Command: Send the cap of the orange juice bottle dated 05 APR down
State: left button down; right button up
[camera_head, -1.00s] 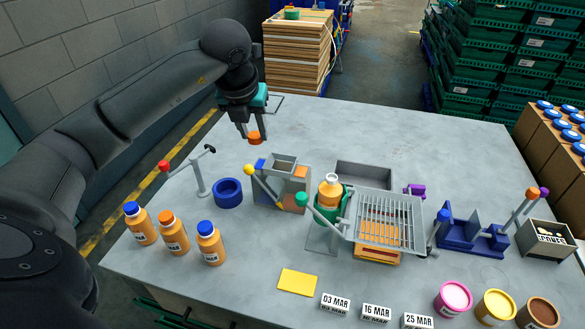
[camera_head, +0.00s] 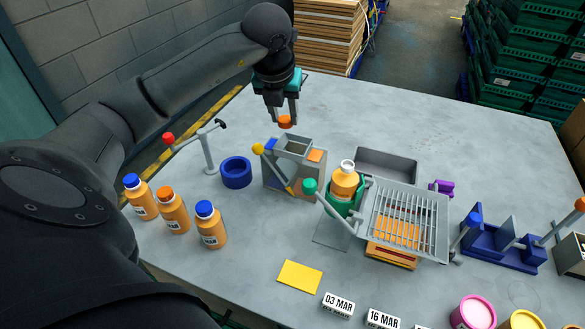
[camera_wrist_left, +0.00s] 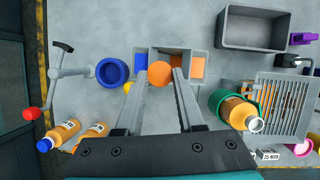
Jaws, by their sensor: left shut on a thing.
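My left gripper (camera_head: 285,118) is shut on an orange cap (camera_head: 286,122) and holds it above the grey box with an open hopper top (camera_head: 293,149). In the left wrist view the orange cap (camera_wrist_left: 160,74) sits between the fingertips, over the hopper's opening. The box has a blue and an orange patch and a yellow-knobbed lever (camera_head: 272,168). An uncapped orange juice bottle (camera_head: 344,180) with a bare white neck stands tilted in the green holder (camera_head: 343,206). Its date cannot be read. My right gripper is not in view.
Several capped juice bottles (camera_head: 172,212) stand at the left front. Near the hopper are a blue ring (camera_head: 236,172), a red-knobbed stand (camera_head: 207,155), a grey tray (camera_head: 386,168) and a wire rack (camera_head: 408,219). Date blocks (camera_head: 338,305) and a yellow card (camera_head: 299,277) lie in front.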

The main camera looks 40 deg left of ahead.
pick_arm(q)
jog(key=shift+f, duration=0.2)
jog(key=shift+c, duration=2.2)
grip_release()
jog(key=shift+r, duration=0.1)
jog(key=p+v, duration=0.2)
jog(key=v, duration=1.3)
